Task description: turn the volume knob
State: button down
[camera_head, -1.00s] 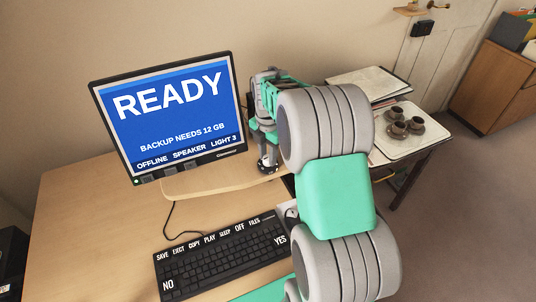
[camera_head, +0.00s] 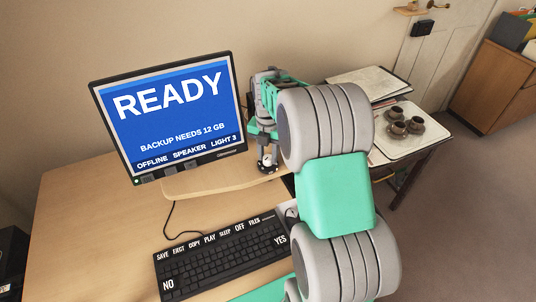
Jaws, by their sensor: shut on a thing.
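My gripper (camera_head: 267,161) points down beside the right edge of the monitor, at the back of the desk. It is shut on a small dark round part with light marks (camera_head: 267,169), which looks like the volume knob. The fingers and my arm cover much of it, so its exact setting cannot be read. The monitor (camera_head: 168,112) shows "READY", "BACKUP NEEDS 12 GB" and, along the bottom, "OFFLINE", "SPEAKER" and "LIGHT 3".
A black keyboard (camera_head: 222,259) with labelled keys lies in front of the monitor. A pale curved strip (camera_head: 215,192) runs between them. At right, a tray (camera_head: 431,144) holds several brown cups (camera_head: 397,128). Bare desk (camera_head: 95,220) lies at left. My arm hides the desk's right part.

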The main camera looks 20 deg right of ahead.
aim_at(268, 157)
jog(key=c, duration=1.1)
grip_release()
jog(key=shift+o, duration=0.2)
notch_tip(268, 157, up, 8)
jog(key=shift+f+b, duration=0.1)
jog(key=shift+b, duration=0.2)
